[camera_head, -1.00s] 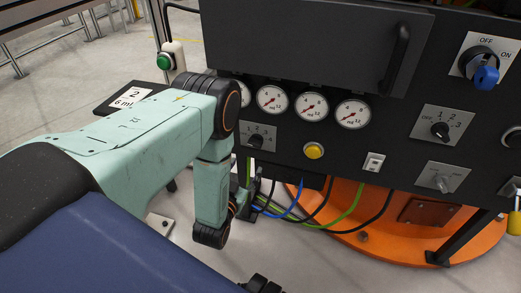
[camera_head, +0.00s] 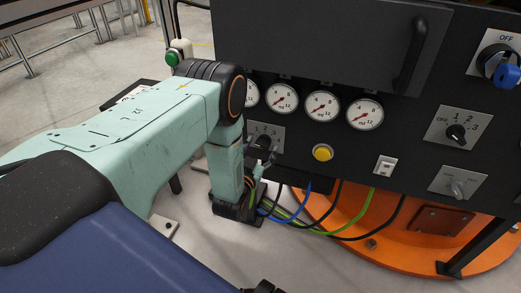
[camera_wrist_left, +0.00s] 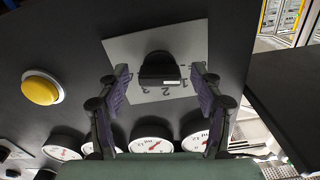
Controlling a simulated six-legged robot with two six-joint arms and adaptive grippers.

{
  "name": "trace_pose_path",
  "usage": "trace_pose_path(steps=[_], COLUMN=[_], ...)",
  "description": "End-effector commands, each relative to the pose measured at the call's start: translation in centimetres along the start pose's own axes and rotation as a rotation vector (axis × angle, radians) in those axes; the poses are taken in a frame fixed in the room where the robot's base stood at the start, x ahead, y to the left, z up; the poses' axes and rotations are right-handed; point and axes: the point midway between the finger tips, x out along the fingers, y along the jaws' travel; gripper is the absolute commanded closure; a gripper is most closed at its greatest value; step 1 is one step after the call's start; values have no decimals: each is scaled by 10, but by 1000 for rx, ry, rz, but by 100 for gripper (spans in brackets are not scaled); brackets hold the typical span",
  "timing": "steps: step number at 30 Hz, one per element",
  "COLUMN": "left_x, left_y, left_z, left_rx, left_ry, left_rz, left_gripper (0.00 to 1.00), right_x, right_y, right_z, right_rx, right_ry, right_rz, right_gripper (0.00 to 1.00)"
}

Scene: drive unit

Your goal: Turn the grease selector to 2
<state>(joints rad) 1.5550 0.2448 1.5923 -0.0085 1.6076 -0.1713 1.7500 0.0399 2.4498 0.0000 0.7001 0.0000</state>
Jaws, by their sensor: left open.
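A black selector knob (camera_wrist_left: 160,68) sits on a grey plate (camera_wrist_left: 190,45) marked with several numbers. In the head view, this plate (camera_head: 277,132) is on the dark panel below the gauges, partly hidden by my left arm. My left gripper (camera_wrist_left: 160,75) is open in the left wrist view, with one finger on each side of the knob and visible gaps between. The wrist picture looks upside down, and the knob's exact setting cannot be told. In the head view, the left gripper (camera_head: 258,152) is small and dark in front of the plate.
A yellow button (camera_head: 322,152) is right of the plate, below a row of gauges (camera_head: 322,106). Loose cables (camera_head: 330,228) hang below the panel over an orange base (camera_head: 410,240).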

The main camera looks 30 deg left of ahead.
Motion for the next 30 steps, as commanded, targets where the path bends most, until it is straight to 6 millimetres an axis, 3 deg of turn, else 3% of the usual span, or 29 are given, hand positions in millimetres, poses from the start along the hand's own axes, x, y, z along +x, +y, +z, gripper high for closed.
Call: trace_pose_path(steps=[4,23,30], left_x=[0,0,0], left_y=[0,0,0], left_z=[0,0,-1], left_rx=[0,0,21], left_ry=[0,0,0], left_rz=[0,0,1], left_gripper=[35,88,88], right_x=[0,0,-2], right_y=[0,0,0], right_z=[0,0,0], right_rx=[0,0,0], right_ry=[0,0,0], right_rz=[0,0,0], right_gripper=[30,30,30])
